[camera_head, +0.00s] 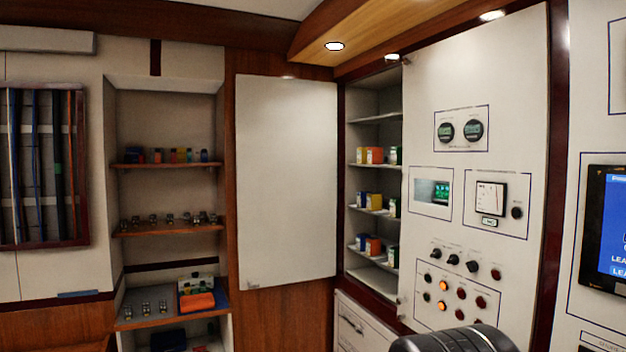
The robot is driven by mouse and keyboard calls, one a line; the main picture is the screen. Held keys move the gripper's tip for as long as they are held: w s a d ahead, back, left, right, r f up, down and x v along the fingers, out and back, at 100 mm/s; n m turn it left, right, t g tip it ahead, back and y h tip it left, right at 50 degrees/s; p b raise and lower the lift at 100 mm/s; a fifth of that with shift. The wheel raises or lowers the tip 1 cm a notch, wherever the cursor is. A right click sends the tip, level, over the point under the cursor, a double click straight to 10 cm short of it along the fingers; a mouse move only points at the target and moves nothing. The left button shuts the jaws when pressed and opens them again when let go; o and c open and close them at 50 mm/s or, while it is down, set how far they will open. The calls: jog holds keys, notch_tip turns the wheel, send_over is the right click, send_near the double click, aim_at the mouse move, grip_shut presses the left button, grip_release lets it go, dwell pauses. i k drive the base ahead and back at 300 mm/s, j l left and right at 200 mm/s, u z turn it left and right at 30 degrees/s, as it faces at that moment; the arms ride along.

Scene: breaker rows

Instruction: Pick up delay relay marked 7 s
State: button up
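I cannot make out a delay relay marked 7 s; no marking that small is readable from here. Small coloured boxes stand in an open wall cabinet right of the middle, with yellow and red ones (371,155) on its upper shelf, a yellow one (374,201) on the shelf below, and a red one (373,246) lower down. Small metallic parts (170,219) stand in a row on the middle shelf of the left niche. Whether any of these is the relay I cannot tell. My gripper is not in view; only a dark rounded part, apparently of my arm, shows at the bottom edge.
The white cabinet door (287,180) stands open at the cabinet's left. A control panel (470,180) with gauges, knobs and lit buttons is to its right. The left niche also holds coloured items (172,156) above and an orange case (197,301) below. A drawer (352,325) is under the cabinet.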

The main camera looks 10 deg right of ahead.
aim_at(162, 303)
jog(key=i+z, duration=0.25)
jog(key=z, duration=0.15)
jog(key=i+j+z, duration=0.2)
jog(key=z, duration=0.25)
jog(key=i+j+z, duration=0.25)
jog(key=z, duration=0.15)
jog(key=i+j, duration=0.25)
jog(key=i+j+z, duration=0.15)
jog(key=i+j, duration=0.15)
jog(key=j, duration=0.2)
jog(key=i+j, duration=0.25)
jog(key=j, duration=0.15)
jog(key=i+j+z, duration=0.15)
jog(key=j, duration=0.25)
jog(key=i+u, duration=0.1)
jog(key=u, duration=2.5)
jog(key=i+l+u, duration=0.2)
jog(key=i, duration=0.3)
jog(key=i+l+u, duration=0.15)
jog(key=i, duration=0.4)
jog(key=i+l+u, duration=0.2)
jog(key=i, duration=0.3)
